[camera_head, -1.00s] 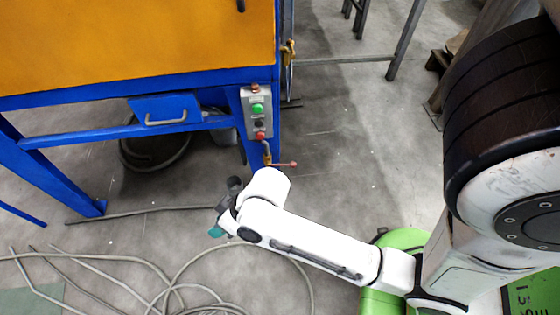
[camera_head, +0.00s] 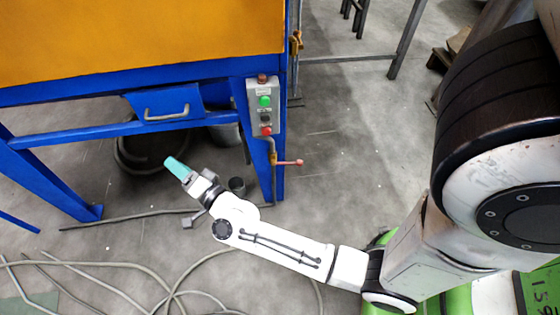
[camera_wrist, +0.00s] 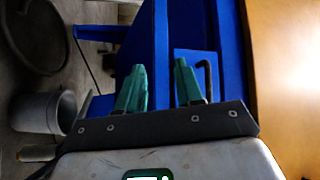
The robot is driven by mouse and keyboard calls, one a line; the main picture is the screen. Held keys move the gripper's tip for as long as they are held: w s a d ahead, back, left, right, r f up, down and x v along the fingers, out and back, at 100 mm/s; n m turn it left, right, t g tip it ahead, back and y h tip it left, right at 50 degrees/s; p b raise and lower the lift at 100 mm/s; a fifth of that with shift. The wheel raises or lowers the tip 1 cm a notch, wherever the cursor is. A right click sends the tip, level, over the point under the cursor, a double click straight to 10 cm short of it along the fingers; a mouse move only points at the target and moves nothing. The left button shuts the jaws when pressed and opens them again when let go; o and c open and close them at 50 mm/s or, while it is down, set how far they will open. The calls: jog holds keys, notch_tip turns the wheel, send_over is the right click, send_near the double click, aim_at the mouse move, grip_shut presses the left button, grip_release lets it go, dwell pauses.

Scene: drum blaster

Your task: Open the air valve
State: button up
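The air valve (camera_head: 289,162) has a red lever and a brass body. It sits on a pipe below the control box, by the blue machine's right leg, and its lever points right, roughly level. My gripper (camera_head: 174,165) is left of the valve, apart from it, and points up and left toward the machine's underside. In the wrist view, my gripper's two green fingers (camera_wrist: 160,84) stand apart with nothing between them, in front of blue panels. The valve is not seen in the wrist view.
A control box (camera_head: 263,106) with green and red buttons is above the valve. A blue drawer (camera_head: 166,103) with a metal handle is above my gripper. Hoses (camera_head: 120,266) lie on the floor. Floor right of the valve is clear.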

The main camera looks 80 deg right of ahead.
jog(key=s+d+f+m+g+h, duration=0.3)
jog(key=d+m+h, duration=0.3)
jog(key=m, duration=0.1)
jog(key=m+g+h+b, duration=0.4)
jog(key=m+g, duration=1.4)
jog(key=g, duration=0.4)
send_near(288, 163)
jog(key=s+d, duration=0.1)
jog(key=d, duration=0.1)
jog(key=b+x, duration=0.1)
jog(key=x, duration=0.9)
jog(key=shift+s+d+f+b, duration=0.25)
jog(key=shift+s+f+b, duration=0.1)
jog(key=shift+s, duration=0.15)
jog(key=shift+c, duration=0.4)
grip_shut()
